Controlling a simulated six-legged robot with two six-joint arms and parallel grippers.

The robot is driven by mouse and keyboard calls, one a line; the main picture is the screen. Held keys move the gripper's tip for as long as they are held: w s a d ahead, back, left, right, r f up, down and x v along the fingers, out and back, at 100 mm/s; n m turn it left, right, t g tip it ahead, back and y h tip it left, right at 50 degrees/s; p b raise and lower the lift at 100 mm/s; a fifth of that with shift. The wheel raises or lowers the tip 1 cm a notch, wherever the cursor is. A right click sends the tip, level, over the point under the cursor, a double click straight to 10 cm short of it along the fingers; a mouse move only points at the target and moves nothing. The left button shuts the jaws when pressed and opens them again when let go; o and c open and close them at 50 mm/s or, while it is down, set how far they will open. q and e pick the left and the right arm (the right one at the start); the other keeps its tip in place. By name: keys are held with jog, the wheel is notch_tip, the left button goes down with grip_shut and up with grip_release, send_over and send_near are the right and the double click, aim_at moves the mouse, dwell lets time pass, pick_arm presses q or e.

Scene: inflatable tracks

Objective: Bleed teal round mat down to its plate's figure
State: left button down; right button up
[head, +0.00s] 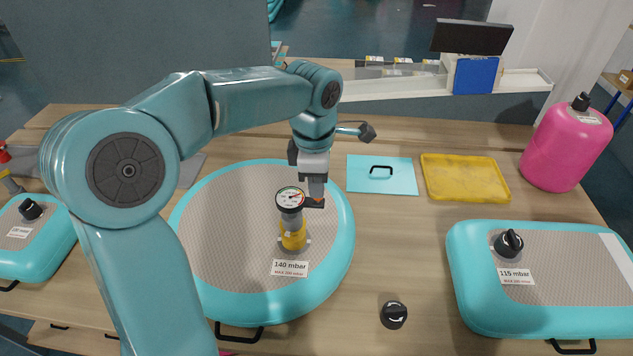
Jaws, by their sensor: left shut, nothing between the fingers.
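The teal round mat (334,270) lies on the wooden table, with a grey top and a black handle at its front. Its plate (290,268) reads 140 mbar, with smaller print below. A pressure gauge (290,198) with a white dial and red needle stands upright on a yellow body (293,236) at the mat's valve; its reading is too small to tell. My left gripper (315,204) is shut and empty, its fingertips just right of the gauge; I cannot tell whether they touch it. My right gripper is out of view.
A black cap (393,315) lies on the table right of the mat. A teal rectangular mat (560,318) marked 115 mbar is at right, another (35,262) at left. A pink canister (565,148), yellow tray (464,178) and light blue panel (382,187) are behind.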

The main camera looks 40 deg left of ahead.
pick_arm(q)
jog(key=shift+w+f+b, duration=0.15)
jog(key=shift+f+b, duration=0.15)
jog(key=shift+f, duration=0.05)
notch_tip(320, 180, down, 2)
jog(key=shift+b, duration=0.85)
jog(key=shift+d+r, duration=0.15)
dwell(2.8)
